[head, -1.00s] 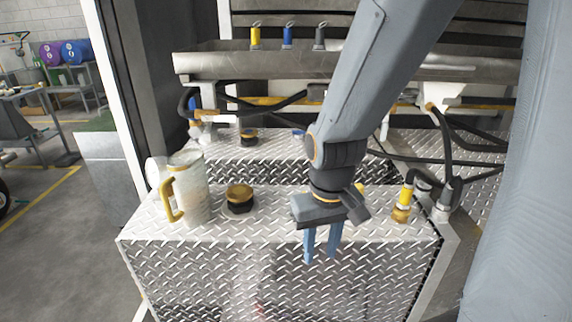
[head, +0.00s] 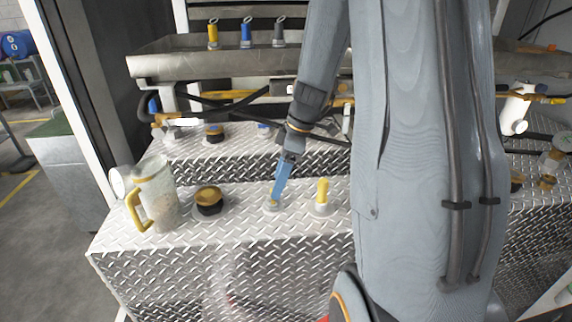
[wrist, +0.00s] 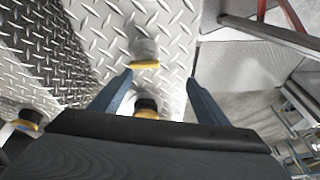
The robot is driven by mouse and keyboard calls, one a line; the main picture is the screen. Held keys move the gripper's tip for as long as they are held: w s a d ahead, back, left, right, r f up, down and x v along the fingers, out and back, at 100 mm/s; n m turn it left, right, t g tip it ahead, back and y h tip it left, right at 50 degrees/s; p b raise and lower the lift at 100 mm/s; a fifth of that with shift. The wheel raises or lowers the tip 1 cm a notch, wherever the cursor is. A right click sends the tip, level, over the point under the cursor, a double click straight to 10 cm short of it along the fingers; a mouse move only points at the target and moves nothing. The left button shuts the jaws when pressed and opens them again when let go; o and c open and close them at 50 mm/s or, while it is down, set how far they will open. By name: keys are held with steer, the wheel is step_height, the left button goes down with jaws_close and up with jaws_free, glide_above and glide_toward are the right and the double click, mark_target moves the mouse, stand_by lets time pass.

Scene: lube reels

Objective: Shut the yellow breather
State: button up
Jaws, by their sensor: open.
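A yellow upright piece (head: 322,190) on a pale round base stands on the diamond-plate top, right of my gripper (head: 276,200) in the head view. A lower brassy fitting (head: 273,203) is at my fingertips and partly hidden. I cannot tell which is the breather. My blue fingers point down, seen nearly edge-on. In the wrist view, my gripper (wrist: 160,76) is open, its fingers apart with nothing clamped. A grey fitting with a yellow bar (wrist: 145,65) lies just beyond the fingertips. A dark, yellow-topped piece (wrist: 147,108) shows between the fingers; contact is unclear.
A clear jug with a yellow handle (head: 156,200) and a black cap with a gold top (head: 208,201) stand left of my gripper. A metal trough (head: 200,62) with yellow, blue and grey tags crosses the back. Hoses run beneath it. Bare plate lies in front.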

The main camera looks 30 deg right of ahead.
steer(key=shift+w+f+n+t+y+p, duration=0.1)
steer(key=shift+w+f+n+p, duration=0.35)
steer(key=shift+f, duration=0.65)
steer(key=shift+w+f+n+t+y+p, duration=0.1)
steer(key=shift+w+f+n+p, duration=0.1)
steer(key=shift+w+f+p, duration=0.6)
steer(key=shift+w+f+n+t+y+p, duration=0.15)
steer(key=shift+w+f+n, duration=0.2)
steer(key=shift+f, duration=1)
steer(key=c, duration=1.1)
steer(key=m+t+b, duration=0.1)
steer(key=m+b, duration=0.1)
steer(key=shift+f+b, duration=0.15)
steer(key=shift+b, duration=0.15)
steer(key=m+h+b, duration=0.1)
steer(key=m+b, duration=0.1)
steer(key=m, duration=0.1)
steer(key=shift+s+a+t, duration=0.1)
steer(key=shift+a+t, duration=0.05)
steer(key=shift+t, duration=0.1)
steer(key=shift+s+r+m+h, duration=0.1)
steer(key=shift+r+m+h, duration=0.2)
steer(key=shift+m, duration=0.4)
steer(key=shift+f, duration=0.1)
